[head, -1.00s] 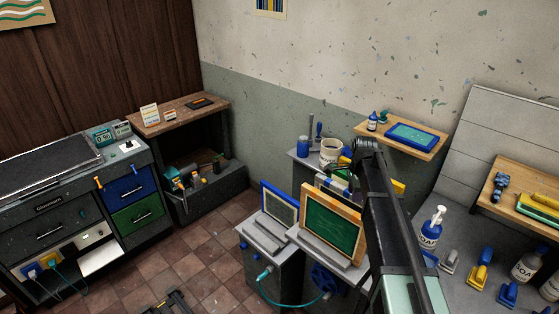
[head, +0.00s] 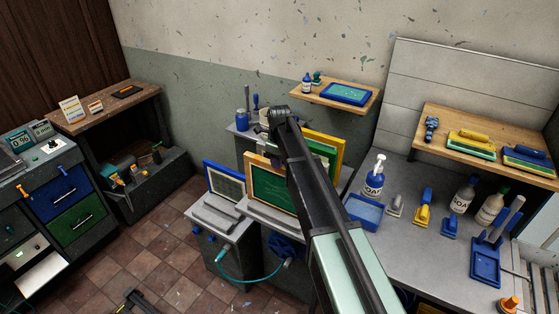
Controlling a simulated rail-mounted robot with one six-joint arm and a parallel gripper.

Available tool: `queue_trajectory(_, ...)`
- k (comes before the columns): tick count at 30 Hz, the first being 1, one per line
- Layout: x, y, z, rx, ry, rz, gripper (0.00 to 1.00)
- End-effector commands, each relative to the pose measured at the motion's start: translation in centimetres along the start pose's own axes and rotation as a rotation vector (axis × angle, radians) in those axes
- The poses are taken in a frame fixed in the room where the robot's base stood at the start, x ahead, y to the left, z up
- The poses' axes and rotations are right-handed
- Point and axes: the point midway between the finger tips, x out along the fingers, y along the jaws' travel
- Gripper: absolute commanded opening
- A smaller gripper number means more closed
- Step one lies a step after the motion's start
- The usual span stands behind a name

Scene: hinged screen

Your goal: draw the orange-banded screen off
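A screen with an orange-tan frame and green mesh (head: 272,186) stands tilted upright on a grey stand in the middle of the head view. I cannot make out a separate orange band on it. A blue-framed screen (head: 224,181) stands to its left. A yellow-framed screen (head: 325,146) stands behind and to its right, partly covered by my arm. My arm reaches up from the bottom and bends down behind the screens' top edges. My gripper (head: 268,150) is almost fully hidden there, and its fingers do not show, nor whether they touch a screen.
A wooden wall shelf (head: 335,95) holds a blue tray and bottles. A grey bench (head: 415,262) at right carries bottles, a blue tray and hand tools. A dark cabinet (head: 70,205) stands at left. The tiled floor (head: 160,245) between is mostly clear.

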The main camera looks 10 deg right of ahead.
Motion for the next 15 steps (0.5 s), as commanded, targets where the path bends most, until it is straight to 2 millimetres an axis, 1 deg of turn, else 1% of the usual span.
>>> queue_trajectory(1,1.6,0.0,0.0,0.000,0.000,0.000,0.34)
queue_trajectory(5,3.6,0.0,0.0,0.000,0.000,0.000,0.34)
queue_trajectory(6,2.6,0.0,0.0,0.000,0.000,0.000,0.28)
queue_trajectory(11,2.4,0.0,0.0,0.000,0.000,0.000,0.03)
queue_trajectory(12,2.4,0.0,0.0,0.000,0.000,0.000,0.01)
queue_trajectory(15,2.2,0.0,0.0,-0.001,0.000,0.000,0.01)
